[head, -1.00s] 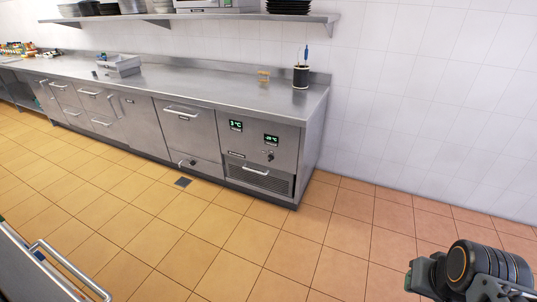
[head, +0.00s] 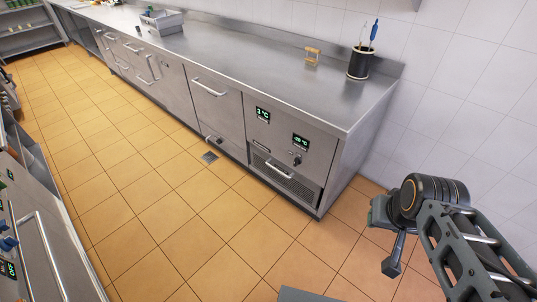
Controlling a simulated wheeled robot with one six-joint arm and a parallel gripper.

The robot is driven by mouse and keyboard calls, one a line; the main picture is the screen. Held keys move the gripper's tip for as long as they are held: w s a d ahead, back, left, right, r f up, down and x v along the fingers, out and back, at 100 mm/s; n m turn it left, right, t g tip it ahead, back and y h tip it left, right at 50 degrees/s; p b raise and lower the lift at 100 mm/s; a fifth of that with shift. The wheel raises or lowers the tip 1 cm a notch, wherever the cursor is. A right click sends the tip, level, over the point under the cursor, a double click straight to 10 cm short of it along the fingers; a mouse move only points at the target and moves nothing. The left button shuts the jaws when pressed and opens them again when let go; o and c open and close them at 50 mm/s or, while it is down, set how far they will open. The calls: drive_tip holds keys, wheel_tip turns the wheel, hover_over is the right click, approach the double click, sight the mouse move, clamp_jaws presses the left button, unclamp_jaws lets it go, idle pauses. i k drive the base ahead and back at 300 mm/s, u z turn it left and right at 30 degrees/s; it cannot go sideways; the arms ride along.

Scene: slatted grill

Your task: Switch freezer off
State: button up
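The freezer is a steel counter unit (head: 230,115) along the wall in the head view. Its right front panel has two green displays. The left display (head: 263,114) seems to read 3 °C, and the right display (head: 300,141) seems to read about -20 °C. A small dark knob (head: 297,160) sits below the right display. My gripper (head: 391,266) is at the lower right, in front of and apart from the unit.
A vent grille with a handle (head: 279,170) is below the displays. Another appliance with blue knobs (head: 8,243) is at the left edge. The tiled floor between is clear.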

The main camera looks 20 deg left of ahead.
sight(297, 161)
drive_tip(key=u, duration=1.05)
drive_tip(key=i, duration=1.05)
drive_tip(key=u, duration=1.05)
